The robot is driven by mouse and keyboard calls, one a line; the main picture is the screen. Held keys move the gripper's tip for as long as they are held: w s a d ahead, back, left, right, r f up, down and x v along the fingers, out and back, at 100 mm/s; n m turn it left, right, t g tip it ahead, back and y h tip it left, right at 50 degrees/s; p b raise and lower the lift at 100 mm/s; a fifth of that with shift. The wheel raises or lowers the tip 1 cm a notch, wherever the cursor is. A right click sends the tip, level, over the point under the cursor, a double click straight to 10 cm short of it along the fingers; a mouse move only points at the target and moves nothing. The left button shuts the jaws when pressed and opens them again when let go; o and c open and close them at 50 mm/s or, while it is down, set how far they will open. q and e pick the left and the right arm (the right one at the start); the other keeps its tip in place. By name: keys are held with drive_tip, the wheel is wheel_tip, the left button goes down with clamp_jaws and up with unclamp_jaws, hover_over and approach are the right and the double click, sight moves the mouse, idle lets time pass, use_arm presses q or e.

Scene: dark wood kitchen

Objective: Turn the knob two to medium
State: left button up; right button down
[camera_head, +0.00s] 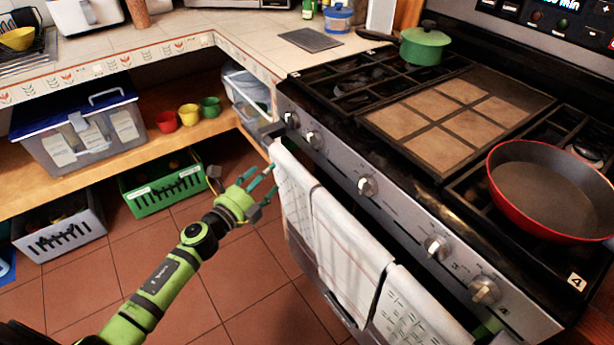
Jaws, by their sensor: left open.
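The stove front (400,238) carries a slanted row of several silver knobs. The second knob from the far left end (313,139) stands next to the first knob (291,119). The middle knob (367,185) and two more knobs (436,246) (485,289) sit nearer to me. I cannot read which knob is marked two or their settings. My left gripper (262,184) is open and empty, left of the stove front and below the second knob, apart from it. My right gripper is not in view.
Towels (345,250) hang along the stove front beside my left gripper. A red pan (550,190) and a green pot (424,45) stand on the cooktop. A green crate (163,190) and a grey crate (60,231) sit under the shelf (160,150). Tiled floor (250,275) is clear.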

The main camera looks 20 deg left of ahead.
sight(309, 145)
use_arm(q)
drive_tip(key=d+r+m+h+b, duration=0.45)
drive_tip(key=r+m, duration=0.25)
drive_tip(key=m, duration=0.3)
drive_tip(key=w+d+m+g+h+p, duration=0.2)
drive_tip(key=w+d+m+g, duration=0.1)
drive_tip(key=w+m, duration=0.3)
drive_tip(key=shift+d+r+m, duration=0.45)
drive_tip(key=shift+d+m, duration=0.25)
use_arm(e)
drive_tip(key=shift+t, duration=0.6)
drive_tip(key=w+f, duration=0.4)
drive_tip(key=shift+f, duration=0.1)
use_arm(q)
drive_tip(key=c, duration=1.1)
